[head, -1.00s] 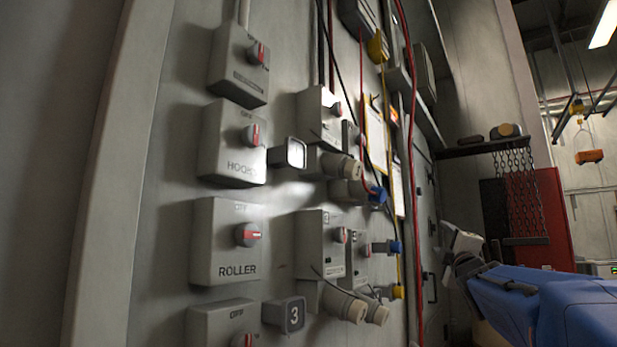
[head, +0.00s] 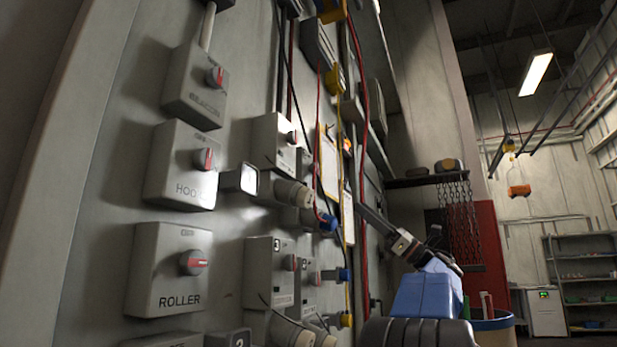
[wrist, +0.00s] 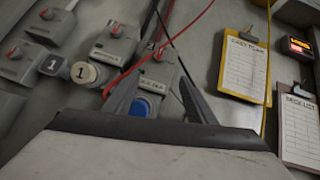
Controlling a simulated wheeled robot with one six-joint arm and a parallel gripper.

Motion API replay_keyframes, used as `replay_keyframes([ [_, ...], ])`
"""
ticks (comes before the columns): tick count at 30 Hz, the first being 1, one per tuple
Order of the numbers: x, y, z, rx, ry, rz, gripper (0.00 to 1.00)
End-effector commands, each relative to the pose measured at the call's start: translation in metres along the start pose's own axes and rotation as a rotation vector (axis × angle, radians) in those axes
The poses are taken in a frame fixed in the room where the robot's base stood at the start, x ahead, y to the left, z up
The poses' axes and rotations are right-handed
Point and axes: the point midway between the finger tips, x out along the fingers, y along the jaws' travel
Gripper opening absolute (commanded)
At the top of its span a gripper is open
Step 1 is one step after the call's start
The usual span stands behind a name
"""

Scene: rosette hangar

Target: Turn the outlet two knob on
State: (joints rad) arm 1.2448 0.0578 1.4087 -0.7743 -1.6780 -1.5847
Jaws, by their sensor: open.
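In the wrist view, a grey switch box (wrist: 158,72) with a small knob (wrist: 157,52) at its top and a round blue socket (wrist: 143,105) below stands to the right of a similar box (wrist: 115,45). I take it for outlet two from its place; its lettering is too small to read. In the head view it is the box (head: 305,165) partly hidden behind the nearer one. My gripper (wrist: 161,80) is open and empty, its fingers pointing at this box; they overlap its image, and contact cannot be told. The arm also shows in the head view, reaching towards the panel.
Left on the panel are the beacon box (head: 195,90), the hook box (head: 182,170) and the roller box (head: 170,270). Red and yellow cables hang beside the sockets. Clipboards (wrist: 242,68) hang right of the fingers. A shelf (head: 425,180) with chains stands out behind the arm.

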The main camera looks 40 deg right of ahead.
Motion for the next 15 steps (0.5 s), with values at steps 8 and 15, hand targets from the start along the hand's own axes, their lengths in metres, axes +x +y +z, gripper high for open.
replay_keyframes([
  [8,0.024,0.001,0.0,-0.006,0.003,0.009,0.51],
  [15,0.067,0.001,0.0,-0.005,0.002,0.008,0.51],
])
